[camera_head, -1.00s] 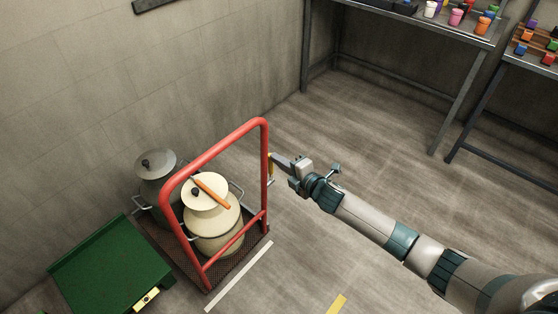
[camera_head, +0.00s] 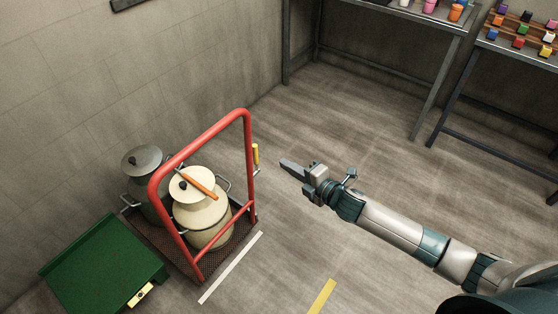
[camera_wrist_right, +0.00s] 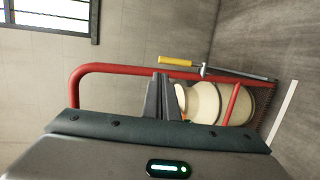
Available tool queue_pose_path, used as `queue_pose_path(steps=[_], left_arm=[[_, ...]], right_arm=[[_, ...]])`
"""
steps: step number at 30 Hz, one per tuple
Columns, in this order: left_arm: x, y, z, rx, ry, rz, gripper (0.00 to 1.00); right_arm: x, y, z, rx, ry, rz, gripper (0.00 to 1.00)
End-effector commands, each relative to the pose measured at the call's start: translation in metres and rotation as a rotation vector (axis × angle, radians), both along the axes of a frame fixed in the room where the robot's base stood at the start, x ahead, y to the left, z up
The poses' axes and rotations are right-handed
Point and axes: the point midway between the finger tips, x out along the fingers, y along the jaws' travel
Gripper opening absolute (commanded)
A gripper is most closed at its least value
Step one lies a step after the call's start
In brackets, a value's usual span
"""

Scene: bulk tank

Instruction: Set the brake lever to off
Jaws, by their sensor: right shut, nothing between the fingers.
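The brake lever (camera_head: 255,155) has a yellow handle and sits at the right side of the red cart frame (camera_head: 205,140); in the head view its handle points upward. In the right wrist view the yellow lever handle (camera_wrist_right: 175,60) lies beside the red rail, with a grey rod running on to the right. My right gripper (camera_head: 283,163) is shut and empty, just right of the lever with a gap between them. Its fingers also show in the right wrist view (camera_wrist_right: 160,97). My left gripper is not in view.
The cart carries a cream can (camera_head: 202,212) and a grey can (camera_head: 145,160); an orange stick (camera_head: 198,183) shows across the cream can's lid. A green box (camera_head: 105,262) stands left of the cart. Tables (camera_head: 375,62) stand at the back right. The floor right of the cart is clear.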

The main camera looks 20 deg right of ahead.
Motion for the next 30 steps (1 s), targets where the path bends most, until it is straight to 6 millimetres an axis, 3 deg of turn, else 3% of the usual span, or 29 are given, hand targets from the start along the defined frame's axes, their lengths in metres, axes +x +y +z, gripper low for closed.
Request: queue_pose_path(steps=[6, 23, 26, 30], left_arm=[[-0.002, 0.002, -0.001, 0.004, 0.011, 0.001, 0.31], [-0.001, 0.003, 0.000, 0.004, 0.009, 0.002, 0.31], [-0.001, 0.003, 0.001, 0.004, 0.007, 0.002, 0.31], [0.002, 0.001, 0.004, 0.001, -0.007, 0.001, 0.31]], right_arm=[[-0.014, -0.007, 0.003, 0.001, 0.001, 0.001, 0.00], [-0.014, -0.007, 0.003, 0.002, 0.001, 0.000, 0.00], [-0.015, -0.007, -0.002, 0.017, 0.016, -0.011, 0.00], [-0.021, -0.011, -0.027, 0.091, 0.094, -0.071, 0.00]])
